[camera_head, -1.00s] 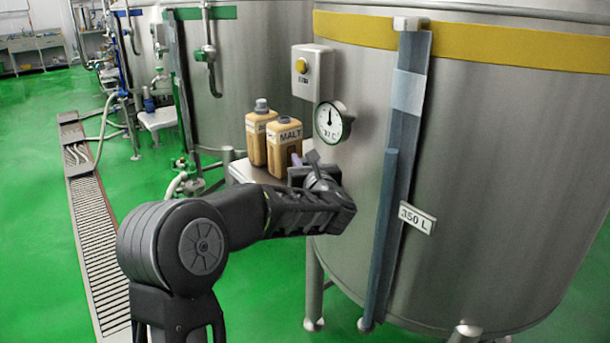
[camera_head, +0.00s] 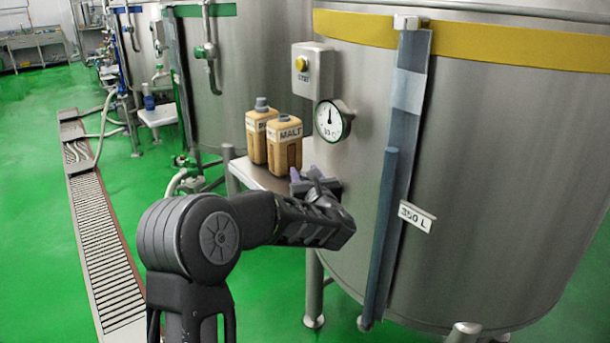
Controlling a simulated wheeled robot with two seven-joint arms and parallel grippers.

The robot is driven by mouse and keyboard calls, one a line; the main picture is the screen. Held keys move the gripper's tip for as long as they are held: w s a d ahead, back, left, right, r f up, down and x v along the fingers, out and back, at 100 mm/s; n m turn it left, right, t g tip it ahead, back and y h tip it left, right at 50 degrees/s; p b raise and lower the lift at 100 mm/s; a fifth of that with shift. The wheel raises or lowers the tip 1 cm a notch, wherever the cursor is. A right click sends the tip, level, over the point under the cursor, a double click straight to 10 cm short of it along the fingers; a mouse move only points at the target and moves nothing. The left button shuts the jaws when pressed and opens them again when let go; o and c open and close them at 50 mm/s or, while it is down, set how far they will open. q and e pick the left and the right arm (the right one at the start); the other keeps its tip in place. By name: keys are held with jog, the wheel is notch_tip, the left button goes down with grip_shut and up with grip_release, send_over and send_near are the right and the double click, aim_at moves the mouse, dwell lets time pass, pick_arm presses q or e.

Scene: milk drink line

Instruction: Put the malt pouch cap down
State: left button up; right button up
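The malt pouch (camera_head: 285,147), a tan container labelled MALT, stands upright on a small pale shelf (camera_head: 247,176) beside the big steel tank. Its short spout on top shows no clear large cap like its neighbour's. My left gripper (camera_head: 298,183) is low in front of the pouch, at the shelf's right end, apart from the pouch. A small purple-grey piece shows at the gripper's tip; I cannot tell whether it is the cap or part of a finger. The fingers are mostly hidden by the gripper's own body. My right gripper is not in view.
A second tan pouch (camera_head: 257,134) with a grey cap stands behind the malt pouch to the left. The tank (camera_head: 500,180) with its round gauge (camera_head: 331,121) and blue upright tube (camera_head: 381,235) bounds the right. The shelf's left front part is bare.

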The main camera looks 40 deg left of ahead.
pick_arm(q)
jog(key=shift+o, duration=0.5)
jog(key=shift+r, duration=0.2)
jog(key=b+v, duration=0.3)
jog(key=v, duration=0.9)
